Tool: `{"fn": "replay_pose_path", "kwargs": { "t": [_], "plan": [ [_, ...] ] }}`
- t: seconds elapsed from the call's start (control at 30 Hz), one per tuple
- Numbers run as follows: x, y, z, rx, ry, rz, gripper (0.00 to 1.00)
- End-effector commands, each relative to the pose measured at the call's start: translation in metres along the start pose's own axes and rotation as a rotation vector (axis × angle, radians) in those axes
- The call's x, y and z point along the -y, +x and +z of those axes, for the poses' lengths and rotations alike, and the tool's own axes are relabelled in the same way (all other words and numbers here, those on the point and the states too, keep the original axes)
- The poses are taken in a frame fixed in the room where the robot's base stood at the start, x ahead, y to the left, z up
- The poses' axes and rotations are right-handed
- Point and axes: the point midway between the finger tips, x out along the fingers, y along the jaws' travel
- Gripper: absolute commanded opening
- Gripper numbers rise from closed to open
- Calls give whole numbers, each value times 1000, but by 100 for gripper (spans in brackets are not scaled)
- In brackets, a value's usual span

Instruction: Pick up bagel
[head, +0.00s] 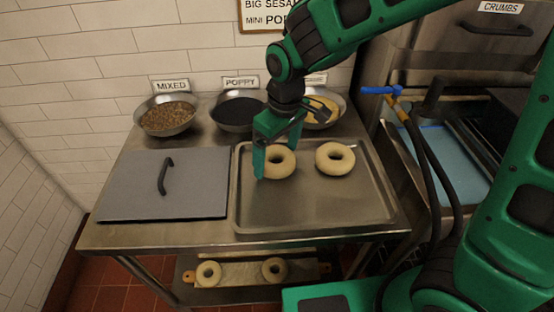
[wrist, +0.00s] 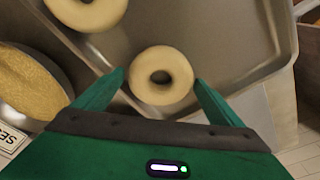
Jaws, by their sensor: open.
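Two pale ring-shaped bagels lie on a metal tray (head: 310,210) on the steel table. The left bagel (head: 280,163) is at the tray's back left, and the right bagel (head: 334,157) lies apart from it at the back. My gripper (head: 266,160) is open at the left bagel and hides part of it. In the wrist view one bagel (wrist: 161,76) sits between the tips of my open gripper (wrist: 158,85), with no clear grip on it. The other bagel (wrist: 88,8) is at the top left there, cut by the edge.
Bowls labelled mixed (head: 168,116) and poppy (head: 237,112) and a third bowl (head: 322,110) stand behind the tray. A grey lid with a handle (head: 140,190) lies left of it. More bagels (head: 208,273) are on the lower shelf. The tray's front is clear.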

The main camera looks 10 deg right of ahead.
Motion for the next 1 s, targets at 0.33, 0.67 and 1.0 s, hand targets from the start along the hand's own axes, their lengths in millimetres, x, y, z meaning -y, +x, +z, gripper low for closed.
{"fn": "replay_pose_path", "kwargs": {
  "t": [0.33, 0.67, 1.0],
  "plan": [
    [0, 0, 0, 0, 1, 0, 56],
    [-1, -2, 0, -1, 1, 0, 56],
    [-2, -42, -6, -6, 3, 1, 56]
  ]
}}
